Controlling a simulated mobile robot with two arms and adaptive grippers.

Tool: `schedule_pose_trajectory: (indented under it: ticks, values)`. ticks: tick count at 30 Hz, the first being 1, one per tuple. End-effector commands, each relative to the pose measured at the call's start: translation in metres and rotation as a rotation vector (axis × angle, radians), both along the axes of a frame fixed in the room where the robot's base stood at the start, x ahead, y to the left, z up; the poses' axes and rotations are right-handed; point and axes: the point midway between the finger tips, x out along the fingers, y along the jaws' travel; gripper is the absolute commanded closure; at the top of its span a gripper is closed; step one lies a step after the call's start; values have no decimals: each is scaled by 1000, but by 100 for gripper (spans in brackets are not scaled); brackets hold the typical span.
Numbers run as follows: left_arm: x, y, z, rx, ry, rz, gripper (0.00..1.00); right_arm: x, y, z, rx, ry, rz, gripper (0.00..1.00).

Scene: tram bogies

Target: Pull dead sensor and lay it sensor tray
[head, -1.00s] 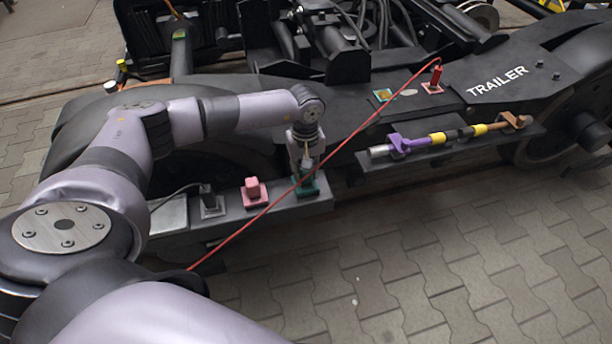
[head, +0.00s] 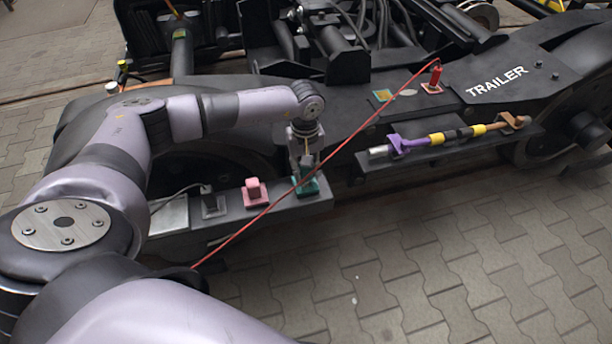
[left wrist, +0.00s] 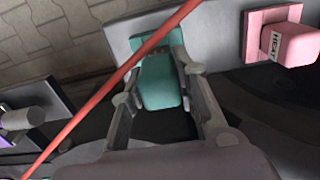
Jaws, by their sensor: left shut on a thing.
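A teal block (head: 307,186), which I take to be the sensor, is at the right end of a grey ledge low on the bogie's side. My left gripper (head: 306,168) points down on it, with the fingers along both sides. In the left wrist view the teal block (left wrist: 168,88) is between the fingers of my left gripper (left wrist: 154,78), which is shut on it. A wider teal base (left wrist: 150,48) shows behind it; I cannot tell whether the block is still seated there. I cannot single out the sensor tray with certainty. My right gripper is not in view.
A red cable (head: 350,142) runs from a red plug (head: 435,78) across my gripper's front. A rod with purple and brown clamps (head: 450,136) lies right.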

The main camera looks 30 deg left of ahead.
Motion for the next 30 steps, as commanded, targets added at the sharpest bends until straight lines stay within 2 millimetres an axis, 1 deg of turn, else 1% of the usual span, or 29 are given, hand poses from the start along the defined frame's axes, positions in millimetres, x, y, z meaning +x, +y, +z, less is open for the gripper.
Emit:
schedule_pose_trajectory:
  ticks: [3, 14, 21, 30]
  values:
    - [0, 0, 7, -1, -1, 0, 100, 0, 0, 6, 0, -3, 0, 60]
    - [0, 0, 19, 0, 0, 0, 100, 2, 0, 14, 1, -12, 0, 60]
    - [0, 0, 25, 0, 0, 0, 100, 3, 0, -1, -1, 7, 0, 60]
    - [0, 0, 32, 0, 0, 0, 100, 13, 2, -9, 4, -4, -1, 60]
